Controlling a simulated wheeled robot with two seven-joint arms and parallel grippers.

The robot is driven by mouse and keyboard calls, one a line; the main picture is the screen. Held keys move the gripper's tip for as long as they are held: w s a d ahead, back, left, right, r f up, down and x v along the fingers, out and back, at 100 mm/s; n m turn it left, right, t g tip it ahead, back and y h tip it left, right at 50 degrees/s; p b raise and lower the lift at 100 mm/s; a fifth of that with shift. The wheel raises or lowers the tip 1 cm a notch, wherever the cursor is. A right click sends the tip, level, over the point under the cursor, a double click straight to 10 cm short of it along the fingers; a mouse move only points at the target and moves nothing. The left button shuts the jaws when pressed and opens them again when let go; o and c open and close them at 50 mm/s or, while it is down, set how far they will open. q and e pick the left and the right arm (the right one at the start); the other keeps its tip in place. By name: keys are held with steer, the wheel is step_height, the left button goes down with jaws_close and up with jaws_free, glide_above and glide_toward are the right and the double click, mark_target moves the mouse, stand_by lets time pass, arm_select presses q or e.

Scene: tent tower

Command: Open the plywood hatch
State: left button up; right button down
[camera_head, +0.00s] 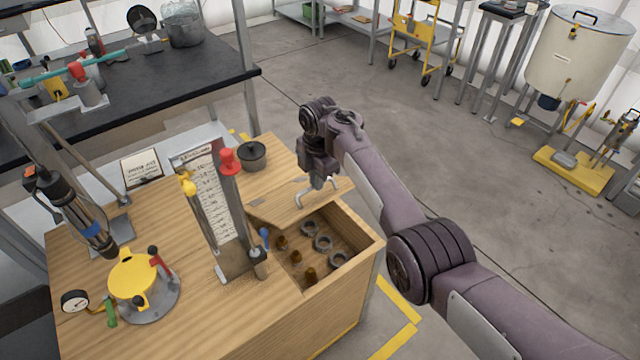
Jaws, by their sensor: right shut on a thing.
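The plywood hatch (291,212) is a thin, light wood panel at the far side of an open compartment (325,278) in the wooden bench top. Its near edge stands clear of the compartment, which is largely uncovered. I cannot tell whether the hatch is tilted up or slid back. Several grey rings (322,243) and a few brass pieces (309,276) lie inside. My right gripper (316,196) points down at the hatch's far right part, shut on it; the arm hides some of the contact. My left gripper is not in view.
A tall scale board (208,200) with red and yellow knobs stands left of the compartment. A dark lidded pot (252,156) sits behind the hatch. A yellow-topped device (134,278) and gauge (75,301) are at the left. Open floor (480,190) lies to the right.

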steer(key=shift+a+f, duration=0.25)
steer(key=c, duration=1.8)
jaws_free()
steer(key=shift+f, duration=0.1)
steer(key=o, duration=0.3)
steer(key=shift+w+a+f, duration=0.25)
steer(key=shift+w+a, duration=0.05)
steer(key=shift+w, duration=0.2)
steer(key=shift+s+d+r, duration=0.15)
steer(key=shift+d+r, duration=0.05)
steer(key=shift+r, duration=0.1)
steer(key=r, duration=0.7)
steer(key=shift+s+d+r, duration=0.1)
steer(key=shift+s+r, duration=0.15)
